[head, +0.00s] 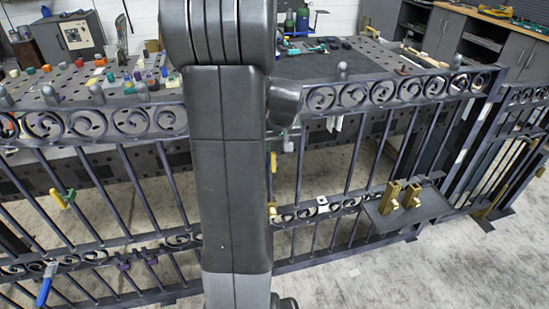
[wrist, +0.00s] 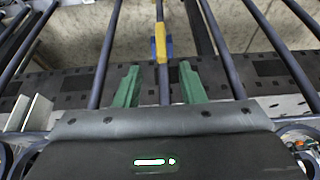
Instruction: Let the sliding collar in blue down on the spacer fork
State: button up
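In the wrist view a blue piece (wrist: 154,50), likely the sliding collar, sits around or against an upright gate bar (wrist: 165,92). A yellow piece (wrist: 162,44) overlaps it, and I cannot tell how the two join. My gripper (wrist: 159,68) has two green fingers spread apart, one on each side of that bar. The blue and yellow pieces lie beyond the fingertips, and nothing is held. In the head view a yellow piece (head: 273,162) shows just right of my arm, which hides the gripper and most of that bar. I cannot make out the spacer fork for certain.
The gate's scrollwork top rail (head: 400,90) spans the view, with neighbouring bars close by. A small shelf (head: 425,208) carries brass-coloured blocks (head: 392,194). A green-and-yellow piece (head: 62,198) and a blue-handled item (head: 46,284) are on the gate's left. A cluttered perforated table stands behind.

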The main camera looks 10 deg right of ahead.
jog(key=x, duration=0.8)
jog(key=shift+w+a+f, duration=0.1)
jog(key=shift+f, duration=0.25)
grip_shut()
